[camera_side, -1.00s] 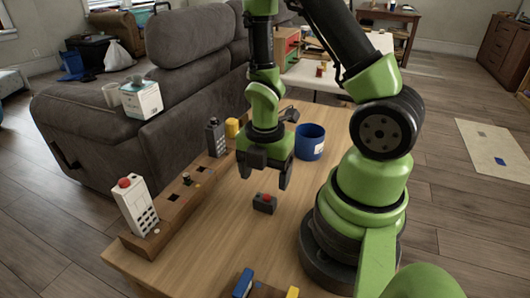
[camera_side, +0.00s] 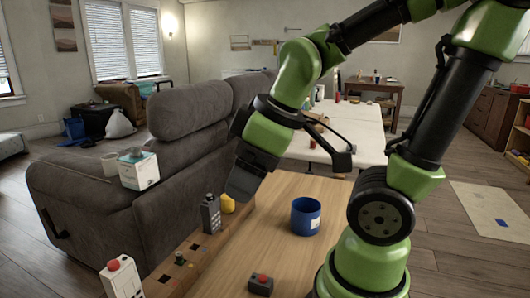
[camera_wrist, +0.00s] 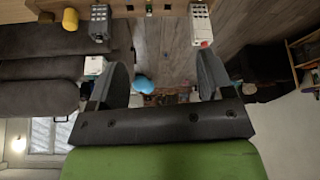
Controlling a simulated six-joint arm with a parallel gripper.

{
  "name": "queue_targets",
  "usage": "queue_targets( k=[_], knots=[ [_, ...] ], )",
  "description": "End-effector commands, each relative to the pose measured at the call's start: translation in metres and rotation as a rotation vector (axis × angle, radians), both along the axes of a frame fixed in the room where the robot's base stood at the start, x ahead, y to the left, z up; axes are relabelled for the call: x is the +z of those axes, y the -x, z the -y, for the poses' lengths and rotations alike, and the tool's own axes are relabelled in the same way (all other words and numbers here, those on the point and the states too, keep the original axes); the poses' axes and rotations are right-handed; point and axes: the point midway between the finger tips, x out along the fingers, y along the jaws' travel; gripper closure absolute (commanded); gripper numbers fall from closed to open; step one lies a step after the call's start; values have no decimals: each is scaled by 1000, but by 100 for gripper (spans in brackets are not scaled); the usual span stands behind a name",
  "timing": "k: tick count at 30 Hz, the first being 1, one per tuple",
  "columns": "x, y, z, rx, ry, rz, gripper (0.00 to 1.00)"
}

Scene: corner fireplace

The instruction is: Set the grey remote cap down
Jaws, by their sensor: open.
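The small dark grey cap (camera_side: 261,284) with a red button on top sits on the bare wooden table near the bottom of the side view. My gripper (camera_side: 245,182) is raised above the table, up and left of the cap and apart from it. Its fingers look empty. In the wrist view my gripper (camera_wrist: 162,75) has its two fingers spread wide, with nothing between them. I cannot make out the cap in the wrist view.
A wooden rack (camera_side: 197,252) along the table's sofa side holds a dark grey remote (camera_side: 211,214) and a white remote (camera_side: 122,278) with a red top. A yellow piece (camera_side: 228,203) stands near the dark remote. A blue cup (camera_side: 306,216) stands right of my gripper.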

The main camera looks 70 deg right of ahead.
Motion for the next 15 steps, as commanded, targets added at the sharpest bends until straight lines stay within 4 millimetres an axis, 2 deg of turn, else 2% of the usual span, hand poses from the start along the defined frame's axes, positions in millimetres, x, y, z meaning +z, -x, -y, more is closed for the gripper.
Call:
queue_targets(
  k=[1, 6, 10, 15],
  knots=[
    [15, 7, -6, -109, -78, 51, 26],
    [40, 27, -20, -377, -305, 110, 26],
    [47, 34, -23, -459, -383, 118, 26],
    [47, 34, -24, -472, -394, 116, 26]
  ],
)
